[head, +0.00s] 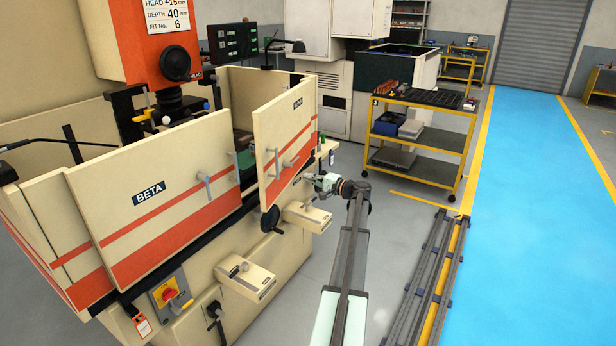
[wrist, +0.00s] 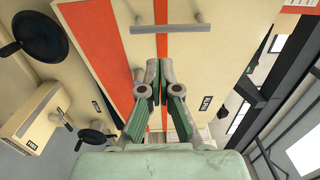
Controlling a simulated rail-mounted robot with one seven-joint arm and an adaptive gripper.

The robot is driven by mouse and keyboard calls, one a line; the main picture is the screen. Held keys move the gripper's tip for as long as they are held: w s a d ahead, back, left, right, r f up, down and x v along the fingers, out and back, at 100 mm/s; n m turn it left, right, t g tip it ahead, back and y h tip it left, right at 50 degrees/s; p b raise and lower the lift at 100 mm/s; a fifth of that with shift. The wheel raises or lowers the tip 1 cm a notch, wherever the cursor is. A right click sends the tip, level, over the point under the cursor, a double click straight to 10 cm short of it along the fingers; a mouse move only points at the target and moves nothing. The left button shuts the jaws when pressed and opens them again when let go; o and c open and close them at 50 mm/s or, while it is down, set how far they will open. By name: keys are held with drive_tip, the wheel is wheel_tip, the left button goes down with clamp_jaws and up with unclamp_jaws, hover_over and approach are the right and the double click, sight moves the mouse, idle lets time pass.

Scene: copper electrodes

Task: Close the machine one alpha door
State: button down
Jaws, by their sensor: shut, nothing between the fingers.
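The machine's right-hand door (head: 284,135) is a cream panel with orange stripes. It stands angled outward from the machine front, with a gap between it and the left door, which is marked BETA (head: 150,188). In the wrist view, my gripper (wrist: 157,78) points at a cream panel (wrist: 195,60) with orange stripes. A bar handle (wrist: 170,27) lies beyond the fingertips, apart from them. Contact with the panel cannot be told.
A black handwheel (head: 270,219) and cream housings (head: 306,217) jut out below the door. A yellow shelf cart (head: 420,140) stands behind my arm to the right. Floor rails (head: 432,270) run along the right, beside the clear blue floor (head: 540,200).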

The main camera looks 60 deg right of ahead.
drive_tip(key=w+p, duration=0.4)
drive_tip(key=w, duration=0.8)
drive_tip(key=shift+p, duration=0.35)
